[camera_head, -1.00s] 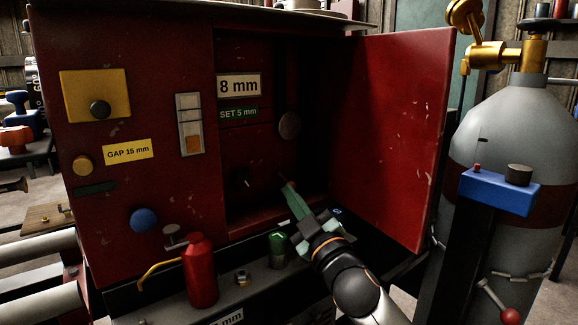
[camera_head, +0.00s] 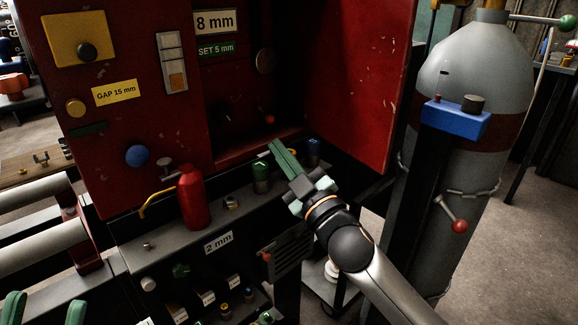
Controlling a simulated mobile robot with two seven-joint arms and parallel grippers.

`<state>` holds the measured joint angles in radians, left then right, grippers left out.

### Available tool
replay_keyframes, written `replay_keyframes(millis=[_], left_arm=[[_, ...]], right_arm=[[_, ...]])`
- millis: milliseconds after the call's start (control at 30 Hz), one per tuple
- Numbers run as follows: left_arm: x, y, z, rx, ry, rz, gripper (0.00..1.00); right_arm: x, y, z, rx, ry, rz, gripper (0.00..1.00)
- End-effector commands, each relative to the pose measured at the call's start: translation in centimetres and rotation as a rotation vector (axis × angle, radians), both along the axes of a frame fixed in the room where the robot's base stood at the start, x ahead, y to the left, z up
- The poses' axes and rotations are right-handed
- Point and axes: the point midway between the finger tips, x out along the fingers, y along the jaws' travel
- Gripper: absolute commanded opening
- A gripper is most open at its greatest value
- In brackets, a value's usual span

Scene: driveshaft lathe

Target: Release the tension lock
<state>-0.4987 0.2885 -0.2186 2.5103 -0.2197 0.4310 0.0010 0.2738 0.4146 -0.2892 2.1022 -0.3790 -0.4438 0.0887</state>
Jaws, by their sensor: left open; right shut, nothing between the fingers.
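No part in view is labelled as the tension lock. In the open red cabinet (camera_head: 232,160), a small red knob (camera_head: 269,119), a dark knob (camera_head: 224,117) and a round disc (camera_head: 265,61) show against the dark interior. My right gripper (camera_head: 272,146), with green fingers, is shut and empty just in front of the cabinet's lower opening, below the red knob and apart from it. My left gripper (camera_head: 45,309) shows only its green fingertips at the bottom left, spread apart with nothing between them.
The cabinet door (camera_head: 365,85) stands open to the right. A red oil can (camera_head: 193,197) and a green-topped cylinder (camera_head: 261,178) stand on the ledge below. A grey gas cylinder (camera_head: 475,65) and a red-ball lever (camera_head: 459,226) are at the right. White rollers (camera_head: 45,234) lie left.

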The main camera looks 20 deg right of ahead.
Motion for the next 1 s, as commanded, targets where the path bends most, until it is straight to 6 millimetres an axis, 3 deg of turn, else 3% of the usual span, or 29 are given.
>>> replay_keyframes(millis=[300,1000], left_arm=[[0.0,-0.1,0.0,-0.002,0.003,-0.004,0.5],[0.0,-0.1,-0.1,-0.005,0.005,-0.006,0.5]], right_arm=[[-2.7,-0.4,-1.6,0.0,0.0,0.0,0.0],[-3.8,0.3,-2.1,0.008,-0.005,0.032,0.0]])
